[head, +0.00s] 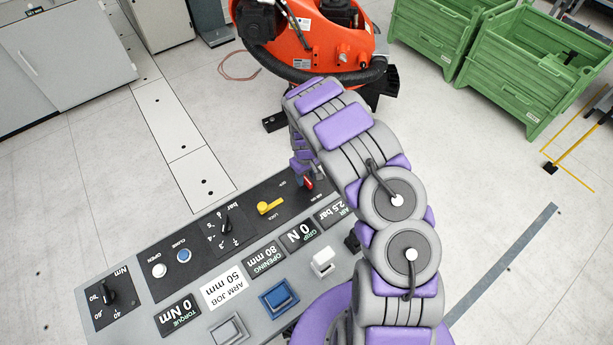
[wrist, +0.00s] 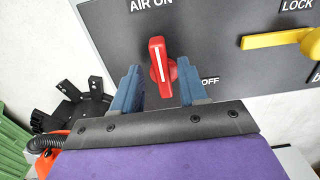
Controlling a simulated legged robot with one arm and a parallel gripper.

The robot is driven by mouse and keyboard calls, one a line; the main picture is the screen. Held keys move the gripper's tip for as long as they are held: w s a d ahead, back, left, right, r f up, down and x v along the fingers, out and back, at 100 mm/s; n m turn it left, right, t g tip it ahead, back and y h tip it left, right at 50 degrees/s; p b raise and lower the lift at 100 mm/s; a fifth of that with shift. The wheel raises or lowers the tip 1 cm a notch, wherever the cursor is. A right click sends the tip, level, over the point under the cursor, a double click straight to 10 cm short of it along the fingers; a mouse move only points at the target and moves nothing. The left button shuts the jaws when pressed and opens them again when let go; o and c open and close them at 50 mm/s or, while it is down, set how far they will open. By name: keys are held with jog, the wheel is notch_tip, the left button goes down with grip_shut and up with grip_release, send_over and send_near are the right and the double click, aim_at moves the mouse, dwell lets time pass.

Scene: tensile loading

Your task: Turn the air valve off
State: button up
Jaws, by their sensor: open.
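The red air valve handle (wrist: 158,62) is on the dark panel in the wrist view. Its white line runs nearly upright, its upper end near the "AIR ON" label, with "OFF" at its lower right. My gripper (wrist: 160,88) is open, with one blue finger on each side of the handle's lower part. I cannot tell whether either finger touches it. In the head view the red handle (head: 308,183) shows small at the panel's far right end, partly covered by my gripper (head: 301,166).
A yellow lock lever (head: 270,206) sits left of the valve; in the wrist view the lever (wrist: 285,39) is at the right. The panel (head: 210,245) also carries a pressure dial, buttons and readouts. An orange robot (head: 310,40) and green crates (head: 535,65) stand beyond.

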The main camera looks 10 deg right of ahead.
jog(key=shift+a, duration=0.45)
jog(key=shift+d, duration=0.45)
jog(key=c, duration=0.5)
jog(key=shift+c, duration=1.4)
jog(key=shift+a, duration=0.2)
grip_shut()
